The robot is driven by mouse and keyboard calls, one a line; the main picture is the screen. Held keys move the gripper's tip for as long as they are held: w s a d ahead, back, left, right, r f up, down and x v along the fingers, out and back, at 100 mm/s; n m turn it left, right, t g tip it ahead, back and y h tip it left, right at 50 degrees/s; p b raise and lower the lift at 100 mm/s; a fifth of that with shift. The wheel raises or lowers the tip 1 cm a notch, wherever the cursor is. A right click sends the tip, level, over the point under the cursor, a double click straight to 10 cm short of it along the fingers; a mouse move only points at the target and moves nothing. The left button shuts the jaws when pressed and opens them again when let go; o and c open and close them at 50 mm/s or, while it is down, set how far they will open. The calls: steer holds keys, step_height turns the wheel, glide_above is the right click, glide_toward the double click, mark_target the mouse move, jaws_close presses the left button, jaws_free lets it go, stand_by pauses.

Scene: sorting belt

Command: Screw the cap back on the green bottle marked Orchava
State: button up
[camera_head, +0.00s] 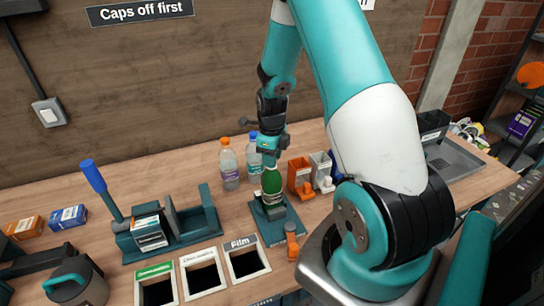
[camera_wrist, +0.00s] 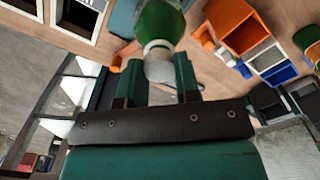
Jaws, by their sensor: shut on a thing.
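The green bottle (camera_head: 271,183) stands upright in a teal clamp stand (camera_head: 272,232) on the bench. It also shows at the top of the wrist view (camera_wrist: 160,22), with a white ring at its neck. Its label cannot be read. My gripper (camera_head: 269,159) is right over the bottle's top, pointing down. In the wrist view my gripper (camera_wrist: 157,82) is shut on a pale whitish cap (camera_wrist: 158,69), in line with the bottle neck. The cap looks to be at the neck, but I cannot tell whether it is seated.
A clear bottle with an orange cap (camera_head: 229,165) and one with a blue cap (camera_head: 252,158) stand behind left. Orange (camera_head: 301,178) and white (camera_head: 321,168) bins stand close right. A teal press with a blue lever (camera_head: 93,175) is left. Labelled openings, including Film (camera_head: 246,262), lie in front.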

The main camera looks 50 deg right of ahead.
steer(key=m, duration=0.3)
steer(key=shift+m, duration=0.4)
steer(key=o, duration=1)
steer(key=shift+c, duration=0.2)
